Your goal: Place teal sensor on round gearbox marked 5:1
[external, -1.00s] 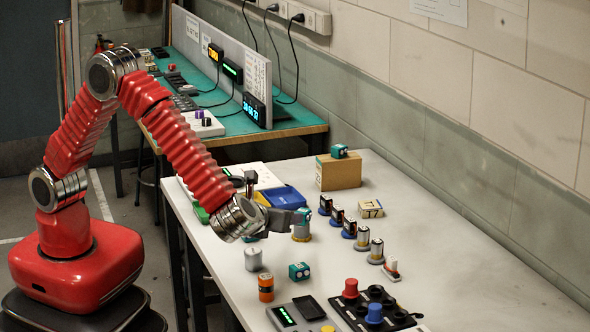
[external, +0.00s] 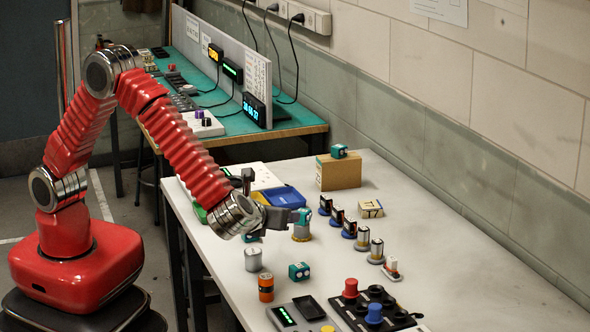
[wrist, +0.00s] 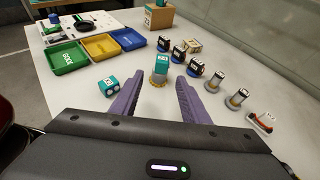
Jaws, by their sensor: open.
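A teal block sensor (wrist: 162,64) sits upright on a silver round gearbox (wrist: 158,80) with an orange-yellow base rim. The gearbox also shows in the external view (external: 302,234). Its ratio marking is not readable. My gripper (wrist: 159,84) is open, its purple fingers apart on the left and right, just short of the sensor and gearbox. A second teal block (wrist: 109,86) lies on the table left of the left finger. Another teal block (external: 339,151) rests on a cardboard box (external: 339,174).
Green (wrist: 66,57), yellow (wrist: 101,45) and blue (wrist: 128,40) trays stand at the back left. A row of dark and silver cylinders (wrist: 193,57) runs to the right. Silver (external: 253,259) and orange (external: 265,287) cylinders and another teal block (external: 299,271) stand nearer the front.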

